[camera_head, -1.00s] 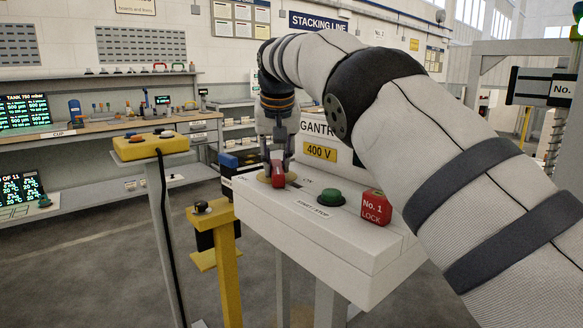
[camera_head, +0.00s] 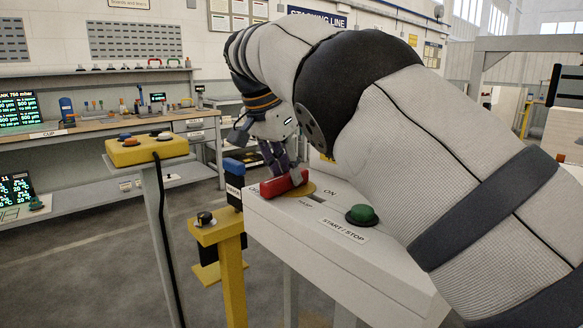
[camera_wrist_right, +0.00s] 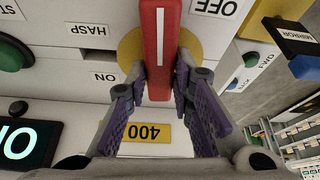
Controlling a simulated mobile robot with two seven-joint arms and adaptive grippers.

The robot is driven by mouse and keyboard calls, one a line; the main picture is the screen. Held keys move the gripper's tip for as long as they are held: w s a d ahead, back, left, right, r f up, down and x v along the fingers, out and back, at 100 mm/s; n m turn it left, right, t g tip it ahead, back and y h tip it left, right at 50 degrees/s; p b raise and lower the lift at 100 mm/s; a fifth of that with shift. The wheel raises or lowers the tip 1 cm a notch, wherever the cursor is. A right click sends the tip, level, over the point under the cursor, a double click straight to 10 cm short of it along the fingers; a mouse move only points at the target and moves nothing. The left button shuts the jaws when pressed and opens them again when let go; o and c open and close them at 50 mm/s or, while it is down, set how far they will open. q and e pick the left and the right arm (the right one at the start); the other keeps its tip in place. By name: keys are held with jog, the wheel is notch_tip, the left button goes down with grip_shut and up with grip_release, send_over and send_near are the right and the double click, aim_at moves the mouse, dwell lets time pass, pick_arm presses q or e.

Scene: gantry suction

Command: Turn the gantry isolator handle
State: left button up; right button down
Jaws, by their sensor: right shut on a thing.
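The isolator handle (camera_head: 285,184) is a red bar on a yellow disc (camera_head: 306,191), on top of the white gantry box (camera_head: 350,245). In the right wrist view the handle (camera_wrist_right: 160,45) has a white stripe and stands upright in the picture, with the OFF label (camera_wrist_right: 213,7) to its upper right and the ON label (camera_wrist_right: 104,77) to its lower left. My right gripper (camera_head: 283,175) is shut on the handle; in the wrist view its fingertips (camera_wrist_right: 161,72) sit on both sides of the bar. My left gripper is not in view.
A green START/STOP button (camera_head: 362,214) is right of the handle. A yellow post (camera_head: 231,270) and a yellow button box (camera_head: 147,149) on a stand are to the left. My right arm covers the box's right part. A workbench (camera_head: 110,128) runs behind, with open floor before it.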

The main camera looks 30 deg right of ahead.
jog(key=shift+w+m, duration=0.1)
jog(key=shift+m, duration=0.5)
jog(key=shift+g, duration=0.3)
jog(key=c, duration=1.4)
grip_release()
jog(key=shift+v, duration=1.3)
jog(key=s+a, duration=0.2)
jog(key=a, duration=1)
jog(key=shift+s, duration=0.25)
